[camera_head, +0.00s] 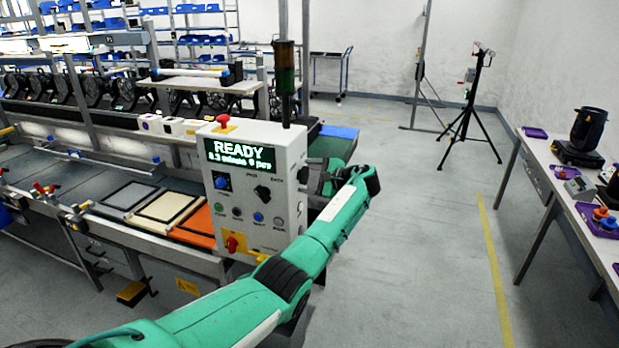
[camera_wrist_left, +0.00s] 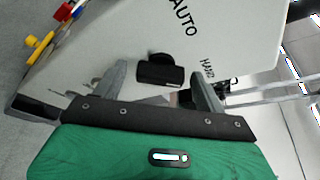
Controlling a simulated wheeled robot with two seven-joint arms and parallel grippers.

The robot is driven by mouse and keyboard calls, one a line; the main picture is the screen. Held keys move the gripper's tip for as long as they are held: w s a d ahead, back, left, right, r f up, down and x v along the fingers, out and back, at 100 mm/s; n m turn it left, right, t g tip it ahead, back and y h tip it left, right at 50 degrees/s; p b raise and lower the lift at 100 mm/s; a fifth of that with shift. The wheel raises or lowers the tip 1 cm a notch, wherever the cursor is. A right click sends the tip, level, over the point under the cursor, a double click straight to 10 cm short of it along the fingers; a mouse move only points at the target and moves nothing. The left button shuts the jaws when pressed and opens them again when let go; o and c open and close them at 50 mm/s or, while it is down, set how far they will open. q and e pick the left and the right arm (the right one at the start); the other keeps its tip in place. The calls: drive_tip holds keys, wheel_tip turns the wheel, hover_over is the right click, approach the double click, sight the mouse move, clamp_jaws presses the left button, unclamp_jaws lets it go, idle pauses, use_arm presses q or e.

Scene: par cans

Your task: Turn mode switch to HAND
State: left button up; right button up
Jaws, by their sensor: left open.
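The mode switch (camera_wrist_left: 160,70) is a black knob on a pale panel in the left wrist view, with AUTO above it and HAND (camera_wrist_left: 207,68) to its right. My left gripper (camera_wrist_left: 158,88) is open, its two grey fingers apart on either side of the knob in the picture. I cannot tell whether they touch it. In the head view my left gripper (camera_head: 326,182) is at the right side of the white control box (camera_head: 285,150), and its fingertips are hard to make out. A black knob (camera_head: 263,192) shows on the box front. My right gripper is out of view.
The box has a READY display (camera_head: 240,155), several buttons and a red-and-yellow switch (camera_head: 233,243). A signal column (camera_head: 285,80) stands behind it. A conveyor line (camera_head: 110,205) runs left. A tripod (camera_head: 472,105) and a side table (camera_head: 560,180) stand right; the floor between is clear.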

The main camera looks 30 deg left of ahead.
use_arm(q)
drive_tip(key=w+b+v, duration=0.1)
drive_tip(key=b+v, duration=0.3)
drive_tip(key=v, duration=0.9)
drive_tip(key=shift+s+d, duration=0.4)
drive_tip(key=shift+s, duration=0.15)
